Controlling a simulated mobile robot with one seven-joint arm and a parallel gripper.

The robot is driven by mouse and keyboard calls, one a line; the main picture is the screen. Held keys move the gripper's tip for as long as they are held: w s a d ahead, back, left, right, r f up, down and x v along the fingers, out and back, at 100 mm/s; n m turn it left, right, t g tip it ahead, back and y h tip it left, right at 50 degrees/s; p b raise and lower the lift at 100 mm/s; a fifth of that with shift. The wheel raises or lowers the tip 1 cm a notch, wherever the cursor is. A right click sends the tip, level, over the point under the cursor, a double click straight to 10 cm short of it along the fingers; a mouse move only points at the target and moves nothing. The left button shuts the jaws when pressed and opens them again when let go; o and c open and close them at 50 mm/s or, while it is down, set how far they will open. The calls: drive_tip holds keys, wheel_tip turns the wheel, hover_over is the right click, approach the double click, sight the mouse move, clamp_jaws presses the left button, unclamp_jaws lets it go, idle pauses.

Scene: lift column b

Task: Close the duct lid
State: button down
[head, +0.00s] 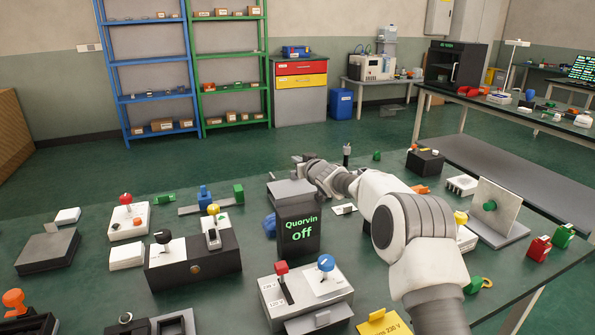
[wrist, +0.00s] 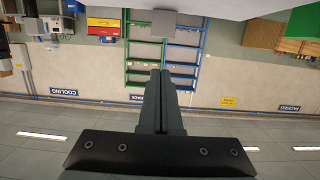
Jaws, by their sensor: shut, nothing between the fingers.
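My gripper (head: 299,158) is at the far side of the bench in the head view, reaching away from me. In the wrist view my gripper (wrist: 160,73) has its two dark fingers together, with nothing between them. I see no contact.
A green block (head: 239,194) on a grey rail is to the left. A black box (head: 425,162) and an upright metal plate (head: 494,208) are to the right. Switch boxes fill the front.

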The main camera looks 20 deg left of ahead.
sight(297, 183)
drive_tip(key=shift+f+b, duration=0.45)
drive_tip(key=shift+f, duration=1.05)
drive_tip(key=shift+p, duration=1)
drive_tip(key=shift+w+p, duration=0.1)
drive_tip(key=shift+p, duration=0.45)
drive_tip(key=shift+a+f+g+h+p, duration=0.1)
drive_tip(key=shift+f+g+h+p, duration=0.15)
drive_tip(key=shift+p, duration=0.2)
drive_tip(key=shift+f+p, duration=0.35)
drive_tip(key=shift+f, duration=0.2)
